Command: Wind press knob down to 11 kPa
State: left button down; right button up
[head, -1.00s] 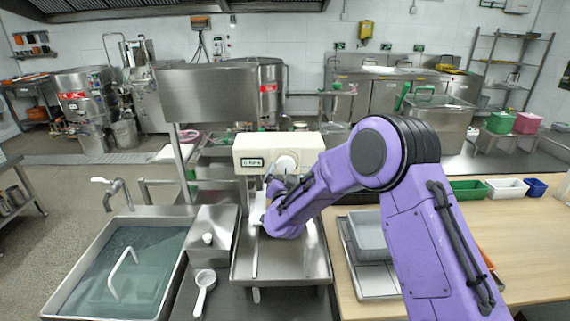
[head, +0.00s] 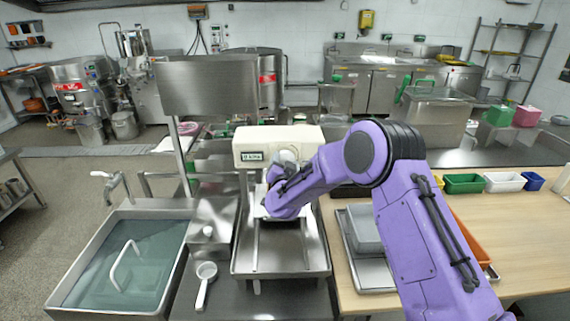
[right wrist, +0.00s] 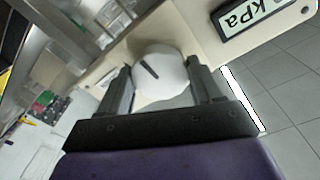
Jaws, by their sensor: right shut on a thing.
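The press knob (head: 288,157) is a round white knob on the front of the cream machine head (head: 305,136). In the right wrist view the knob (right wrist: 160,72) shows a dark index line slanting on its face. My right gripper (right wrist: 163,88) has one finger on each side of the knob and is shut on it. In the head view the right gripper (head: 276,172) is partly hidden by my purple wrist. The display (head: 252,156) sits left of the knob, its digits too small to read. In the wrist view the display (right wrist: 250,18) shows "kPa", its number cut off. My left gripper is not in view.
A steel tray (head: 280,272) lies below the machine head. A water-filled sink (head: 125,268) and a white ladle (head: 205,283) are to the left. A wooden table (head: 352,302) with a grey tub (head: 364,229) and small bins (head: 463,184) is to the right.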

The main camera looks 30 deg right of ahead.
jog(key=shift+d+r+m+y+b, duration=0.1)
jog(key=shift+m+y+b, duration=0.1)
jog(key=shift+m+b, duration=3.7)
jog(key=shift+a+r+m+y+b, duration=0.1)
jog(key=shift+m+y+b, duration=0.1)
jog(key=shift+m+b, duration=3.75)
jog(key=shift+d+r+m+y+b, duration=0.1)
jog(key=shift+m+y+b, duration=0.1)
jog(key=shift+m+b, duration=3.7)
jog(key=shift+n+b, duration=0.25)
jog(key=shift+b, duration=0.1)
jog(key=o, duration=1)
jog(key=shift+o, duration=0.2)
jog(key=shift+f, duration=0.1)
jog(key=b+v, duration=0.2)
jog(key=v, duration=0.8)
jog(key=shift+s, duration=0.25)
